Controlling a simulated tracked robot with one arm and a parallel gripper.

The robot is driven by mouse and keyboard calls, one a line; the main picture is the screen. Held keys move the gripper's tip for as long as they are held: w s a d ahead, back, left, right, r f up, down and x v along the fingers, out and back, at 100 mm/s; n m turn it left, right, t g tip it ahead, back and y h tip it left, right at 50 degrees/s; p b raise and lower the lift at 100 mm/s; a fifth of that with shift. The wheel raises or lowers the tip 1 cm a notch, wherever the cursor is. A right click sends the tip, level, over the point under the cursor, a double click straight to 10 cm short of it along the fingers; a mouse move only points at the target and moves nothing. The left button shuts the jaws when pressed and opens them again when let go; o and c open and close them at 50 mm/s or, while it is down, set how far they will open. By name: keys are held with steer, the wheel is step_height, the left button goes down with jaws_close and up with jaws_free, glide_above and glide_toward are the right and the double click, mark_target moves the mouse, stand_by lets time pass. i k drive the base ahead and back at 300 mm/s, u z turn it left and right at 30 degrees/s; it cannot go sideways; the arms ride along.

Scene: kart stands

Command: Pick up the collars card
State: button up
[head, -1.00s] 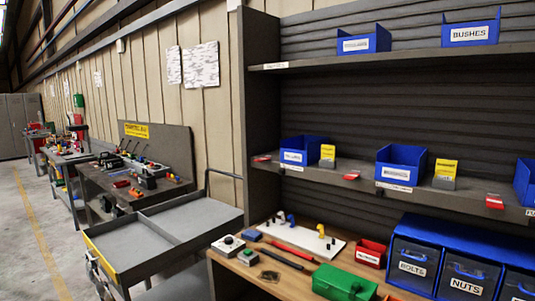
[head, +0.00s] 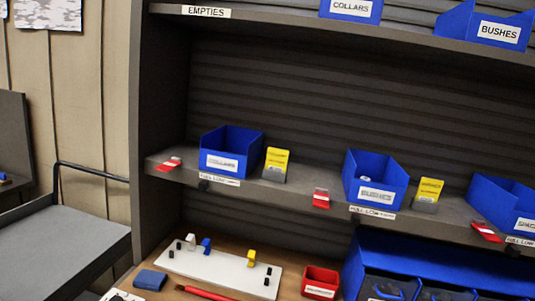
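Two yellow cards stand in grey holders on the middle shelf. The left card (head: 277,160) is just right of a blue bin (head: 231,143) whose label is too blurred to read surely. The right card (head: 429,189) is right of another blue bin (head: 376,181), which has something pale inside. The print on both cards is too small to read, so I cannot tell by print which is the collars card. A blue bin labelled COLLARS (head: 351,8) is on the upper shelf, above and between them. My gripper is not in view.
Red tags (head: 321,198) lie along the middle shelf's (head: 300,196) front edge. Below, the bench holds a white pegged board (head: 220,268), a small red bin (head: 320,282) and a blue drawer unit (head: 430,262). A grey cart (head: 60,245) stands at left.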

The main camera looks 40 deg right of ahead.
mark_target(276, 159)
steer(key=z, duration=0.6)
steer(key=i, duration=1.15)
steer(key=z, duration=0.85)
steer(key=k, duration=0.9)
steer(key=z, duration=0.2)
steer(key=i, duration=0.9)
steer(key=u, duration=0.05)
